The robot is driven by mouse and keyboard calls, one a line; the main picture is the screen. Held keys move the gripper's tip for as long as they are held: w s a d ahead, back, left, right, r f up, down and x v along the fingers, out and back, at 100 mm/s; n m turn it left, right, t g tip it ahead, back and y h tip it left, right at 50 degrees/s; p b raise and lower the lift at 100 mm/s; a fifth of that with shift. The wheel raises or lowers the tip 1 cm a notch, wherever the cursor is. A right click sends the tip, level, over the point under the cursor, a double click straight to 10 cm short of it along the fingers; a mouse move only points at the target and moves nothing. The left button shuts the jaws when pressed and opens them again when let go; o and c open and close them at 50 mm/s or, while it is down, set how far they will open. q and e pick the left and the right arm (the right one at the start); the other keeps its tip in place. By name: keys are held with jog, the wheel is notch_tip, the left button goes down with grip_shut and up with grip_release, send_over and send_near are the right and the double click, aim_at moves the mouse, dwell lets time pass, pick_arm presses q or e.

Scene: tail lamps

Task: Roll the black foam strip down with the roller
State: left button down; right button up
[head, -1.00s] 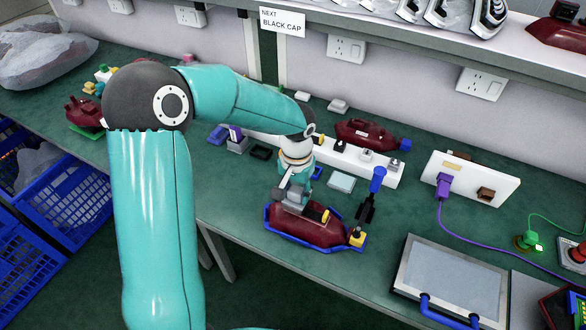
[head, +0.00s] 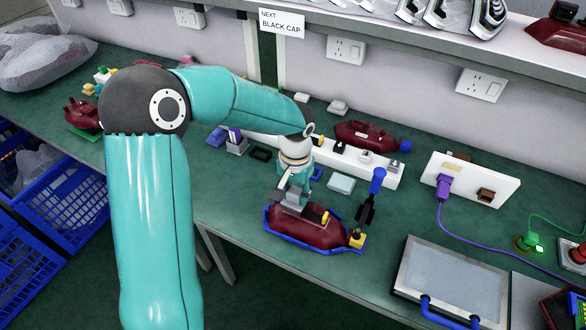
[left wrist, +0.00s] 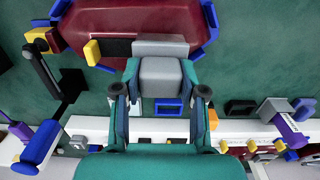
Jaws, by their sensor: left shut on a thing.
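A dark red tail lamp (head: 300,232) lies in a blue cradle (head: 287,240) on the green bench; both also show at the top of the left wrist view. My left gripper (left wrist: 160,90) is over the lamp, shut on a grey block-like tool, which I take for the roller (left wrist: 160,75). Its far grey part (left wrist: 161,47) lies over the lamp; contact is hard to tell. A dark band, perhaps the black foam strip (left wrist: 116,49), shows on the lamp beside the tool, next to a yellow piece (left wrist: 92,52). The rest of the band is hidden. My right gripper is out of view.
A blue-handled black lever (head: 372,195) stands at the cradle's right end. Behind are a white rail (head: 383,172) and another red lamp (head: 365,134). A grey screen (head: 452,280) with blue handles lies at front right. Bench between cradle and screen is clear.

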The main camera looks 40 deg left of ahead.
pick_arm(q)
notch_tip(320, 180, up, 3)
jog(key=shift+d+r+p, duration=0.1)
jog(key=shift+r+p, duration=0.05)
jog(key=shift+p, duration=0.35)
jog(key=shift+w+r+p, duration=0.1)
jog(key=shift+r+p, duration=1.5)
jog(key=shift+r, duration=0.7)
